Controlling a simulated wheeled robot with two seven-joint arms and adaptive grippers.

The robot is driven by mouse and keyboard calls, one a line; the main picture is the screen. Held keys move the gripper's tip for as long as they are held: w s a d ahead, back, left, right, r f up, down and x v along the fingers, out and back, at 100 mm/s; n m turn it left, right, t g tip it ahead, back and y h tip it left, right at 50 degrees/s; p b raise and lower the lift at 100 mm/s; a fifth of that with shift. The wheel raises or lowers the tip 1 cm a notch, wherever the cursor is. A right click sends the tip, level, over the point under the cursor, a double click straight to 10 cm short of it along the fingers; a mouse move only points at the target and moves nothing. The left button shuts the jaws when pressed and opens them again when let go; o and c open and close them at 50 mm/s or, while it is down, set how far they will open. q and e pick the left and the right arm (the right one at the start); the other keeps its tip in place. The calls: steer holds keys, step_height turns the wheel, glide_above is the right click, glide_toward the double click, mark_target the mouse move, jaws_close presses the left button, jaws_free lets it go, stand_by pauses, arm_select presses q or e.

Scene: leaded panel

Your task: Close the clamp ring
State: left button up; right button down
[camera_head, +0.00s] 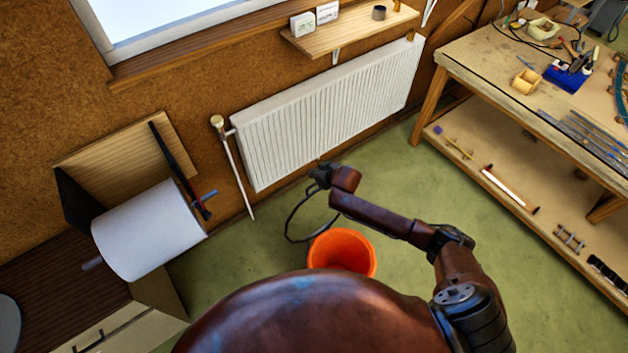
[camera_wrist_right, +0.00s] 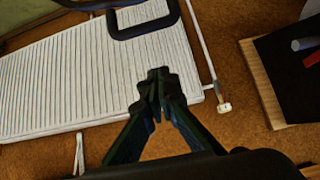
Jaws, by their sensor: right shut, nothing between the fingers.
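I cannot make out a clamp ring in either view. My right gripper (camera_head: 318,175) is in front of the radiator, at the end of the reddish-brown arm. In the right wrist view its fingers (camera_wrist_right: 157,85) meet at the tips, with nothing between them. The white radiator (camera_wrist_right: 100,75) is behind them there. My left gripper is in neither view.
The white ribbed radiator (camera_head: 330,112) hangs on the brown wall below a small wooden shelf (camera_head: 350,28). An orange bucket (camera_head: 342,250) stands on the green floor. A large paper roll (camera_head: 148,230) is at the left. A cluttered workbench (camera_head: 490,78) stands at the right.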

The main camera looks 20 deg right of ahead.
steer(key=f, duration=0.1)
steer(key=f+p, duration=0.1)
steer(key=f, duration=0.1)
steer(key=f+p, duration=0.1)
steer(key=shift+s+d+f, duration=0.1)
steer(key=shift+s+f, duration=0.1)
steer(key=shift+s, duration=0.1)
steer(key=shift+f, duration=0.15)
